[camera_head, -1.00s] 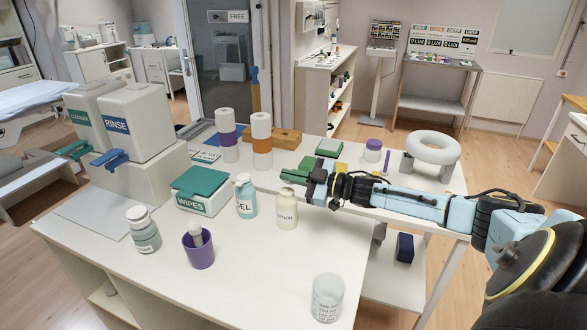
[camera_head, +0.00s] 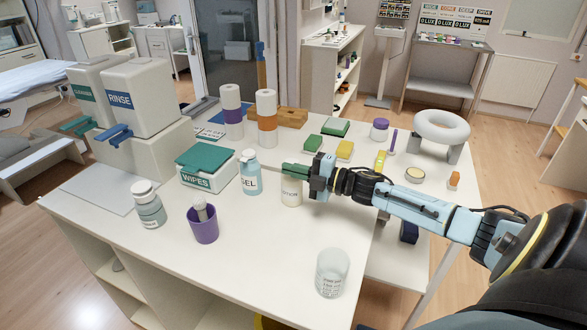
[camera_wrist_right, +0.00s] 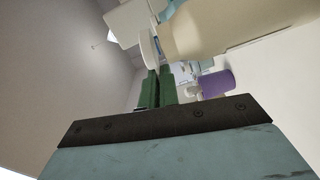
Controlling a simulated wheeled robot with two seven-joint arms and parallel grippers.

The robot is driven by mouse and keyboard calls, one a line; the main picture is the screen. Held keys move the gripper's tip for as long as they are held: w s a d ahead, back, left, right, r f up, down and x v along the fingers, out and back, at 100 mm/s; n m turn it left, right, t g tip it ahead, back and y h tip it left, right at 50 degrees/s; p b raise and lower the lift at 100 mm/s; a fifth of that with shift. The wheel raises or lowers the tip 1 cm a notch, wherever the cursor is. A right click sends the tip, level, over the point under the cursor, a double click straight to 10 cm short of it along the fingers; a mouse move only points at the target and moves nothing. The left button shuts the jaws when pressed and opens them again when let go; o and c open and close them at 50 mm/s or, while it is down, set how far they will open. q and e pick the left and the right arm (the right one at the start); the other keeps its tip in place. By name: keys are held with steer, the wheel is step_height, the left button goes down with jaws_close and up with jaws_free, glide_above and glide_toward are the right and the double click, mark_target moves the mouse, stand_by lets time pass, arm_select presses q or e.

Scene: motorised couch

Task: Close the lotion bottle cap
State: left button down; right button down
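The cream lotion bottle (camera_head: 291,194) stands upright on the white table, right of the blue gel bottle. My right gripper (camera_head: 296,170) is over its top in the head view and hides the cap there. In the right wrist view the green fingers (camera_wrist_right: 157,88) lie close together, shut with nothing seen between them. The cream bottle body (camera_wrist_right: 205,28) and its white cap (camera_wrist_right: 148,45) show just beyond the fingertips. I cannot tell whether the fingers touch the cap or whether the cap is fully closed. My left gripper is not in view.
The gel bottle (camera_head: 250,176) stands close on the left, with the wipes box (camera_head: 207,169) beyond it. A purple cup (camera_head: 203,227), a sanitiser bottle (camera_head: 149,208) and a clear beaker (camera_head: 331,273) stand nearer. The table between cup and beaker is clear.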

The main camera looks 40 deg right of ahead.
steer(key=shift+f+n+b, duration=0.45)
steer(key=shift+f+n, duration=0.1)
steer(key=shift+n, duration=0.45)
steer(key=shift+s+a, duration=0.1)
steer(key=c, duration=1.6)
jaws_free()
steer(key=shift+c, duration=0.2)
steer(key=p+v, duration=0.1)
steer(key=v, duration=1.2)
steer(key=shift+s, duration=0.1)
